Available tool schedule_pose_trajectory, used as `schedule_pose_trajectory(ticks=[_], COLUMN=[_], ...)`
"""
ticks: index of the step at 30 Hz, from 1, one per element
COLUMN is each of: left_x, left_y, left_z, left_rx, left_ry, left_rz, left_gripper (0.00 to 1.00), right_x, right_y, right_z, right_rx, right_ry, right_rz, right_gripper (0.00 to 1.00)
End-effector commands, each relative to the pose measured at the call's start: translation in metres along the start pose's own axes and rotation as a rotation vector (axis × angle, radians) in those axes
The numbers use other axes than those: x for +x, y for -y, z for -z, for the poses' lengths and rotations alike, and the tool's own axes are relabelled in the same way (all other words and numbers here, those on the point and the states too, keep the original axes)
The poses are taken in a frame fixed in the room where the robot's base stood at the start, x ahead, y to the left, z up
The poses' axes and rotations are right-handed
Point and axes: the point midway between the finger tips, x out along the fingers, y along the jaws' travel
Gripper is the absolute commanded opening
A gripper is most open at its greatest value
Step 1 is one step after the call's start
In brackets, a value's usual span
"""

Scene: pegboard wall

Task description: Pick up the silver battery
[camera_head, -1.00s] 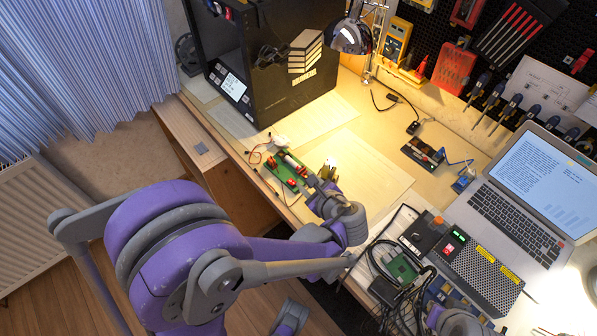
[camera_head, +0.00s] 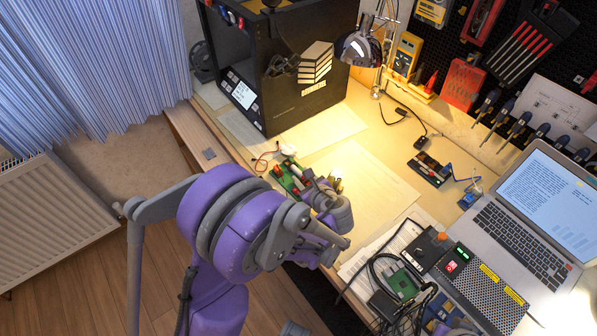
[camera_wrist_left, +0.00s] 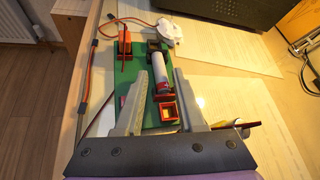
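The silver battery (camera_wrist_left: 164,72) lies on a green board (camera_wrist_left: 201,88) in the left wrist view. It is a pale cylinder with a red band near its lower end, between a dark holder (camera_wrist_left: 154,47) and a red square holder (camera_wrist_left: 166,109). My left gripper (camera_wrist_left: 159,72) is open, with one finger on each side of the battery. I see no finger clearly touching it. In the head view the board (camera_head: 287,182) is partly hidden by my left gripper (camera_head: 309,178), and the battery cannot be made out. My right gripper's fingers do not show.
A red block with a wire (camera_wrist_left: 124,45) stands left of the battery, and a white round part (camera_wrist_left: 179,30) lies beyond it. A black box (camera_head: 290,95) stands behind. A laptop (camera_head: 525,225) and cabled electronics (camera_head: 400,280) are at right. Paper-covered table lies between.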

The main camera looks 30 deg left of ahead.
Motion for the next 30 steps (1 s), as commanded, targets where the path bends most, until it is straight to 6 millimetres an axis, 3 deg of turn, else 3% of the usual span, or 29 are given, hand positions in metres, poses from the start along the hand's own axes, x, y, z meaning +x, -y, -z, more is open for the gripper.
schedule_pose_trajectory(ticks=[4,11,12,17,30], left_x=[0.0147,0.0164,0.0163,0.0163,0.0157], left_y=[0.0000,-0.0002,-0.0002,-0.0001,-0.0003], left_z=[0.0010,0.0019,0.0020,0.0025,0.0019], left_rx=[-0.001,-0.002,-0.003,-0.004,-0.003], left_ry=[0.000,-0.003,-0.003,-0.005,-0.005], left_rz=[0.000,0.000,0.000,0.000,-0.001], left_gripper=[0.38,0.38,0.29,0.00,0.00], right_x=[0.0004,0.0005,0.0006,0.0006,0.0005], right_y=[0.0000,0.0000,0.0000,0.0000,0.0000], right_z=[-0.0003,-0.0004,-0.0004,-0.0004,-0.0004], right_rx=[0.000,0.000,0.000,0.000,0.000], right_ry=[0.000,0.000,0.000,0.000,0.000], right_rz=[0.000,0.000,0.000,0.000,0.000], right_gripper=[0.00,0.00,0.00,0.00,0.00])
